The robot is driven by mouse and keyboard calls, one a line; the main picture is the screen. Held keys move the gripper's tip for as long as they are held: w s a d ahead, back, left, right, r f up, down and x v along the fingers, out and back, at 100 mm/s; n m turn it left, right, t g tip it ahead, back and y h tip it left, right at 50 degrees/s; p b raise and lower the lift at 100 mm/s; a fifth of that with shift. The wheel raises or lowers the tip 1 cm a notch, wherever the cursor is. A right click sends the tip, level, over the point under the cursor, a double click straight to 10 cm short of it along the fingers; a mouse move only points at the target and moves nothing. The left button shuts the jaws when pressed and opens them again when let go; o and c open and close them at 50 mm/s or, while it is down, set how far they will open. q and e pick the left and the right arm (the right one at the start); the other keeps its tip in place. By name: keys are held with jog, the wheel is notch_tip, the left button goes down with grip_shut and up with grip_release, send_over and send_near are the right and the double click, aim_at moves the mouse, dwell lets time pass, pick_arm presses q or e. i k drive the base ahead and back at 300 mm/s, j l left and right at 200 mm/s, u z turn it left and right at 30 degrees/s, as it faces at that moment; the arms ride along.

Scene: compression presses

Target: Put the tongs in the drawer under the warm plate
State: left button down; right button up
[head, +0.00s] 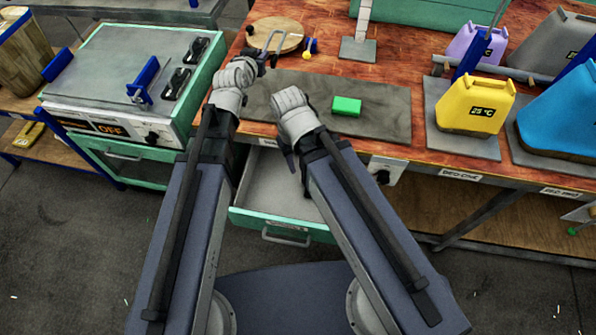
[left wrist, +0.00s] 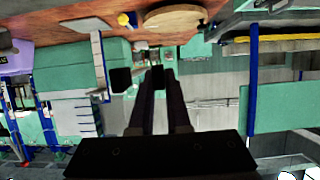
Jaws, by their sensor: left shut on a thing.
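My left gripper (head: 264,62) is shut on a thin grey forked thing, which looks like the tongs (head: 270,40), above the bench near the round wooden board. In the left wrist view the dark fingers (left wrist: 158,88) show, but the tongs cannot be made out. An open green drawer (head: 262,217) with a pale inside stands out below the bench, under the dark flat plate (head: 390,125); I see nothing in its visible part. My right gripper (head: 291,160) hangs in front of this drawer, partly hidden by its arm; its jaw opening cannot be told.
A green block (head: 346,106) lies on the dark plate. The round board (head: 277,35) is behind my left gripper. A machine reading OFF (head: 110,128) stands at left, with a shut drawer (head: 125,155) below it. Yellow (head: 475,105) and blue (head: 560,115) jugs stand at right.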

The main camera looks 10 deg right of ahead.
aim_at(300, 189)
jog(key=i+j, duration=0.1)
jog(key=j, duration=0.3)
jog(key=i+j, duration=0.15)
jog(key=j, duration=0.3)
jog(key=i+j, duration=0.1)
jog(key=j, duration=0.3)
jog(key=i+j, duration=0.15)
jog(key=j, duration=0.3)
jog(key=i+j, duration=0.1)
jog(key=j, duration=0.3)
jog(key=i+j, duration=0.15)
jog(key=j, duration=0.25)
jog(key=i+j, duration=0.1)
jog(key=j, duration=0.35)
jog(key=i+j+z, duration=0.1)
jog(key=j+z, duration=0.3)
jog(key=z, duration=2)
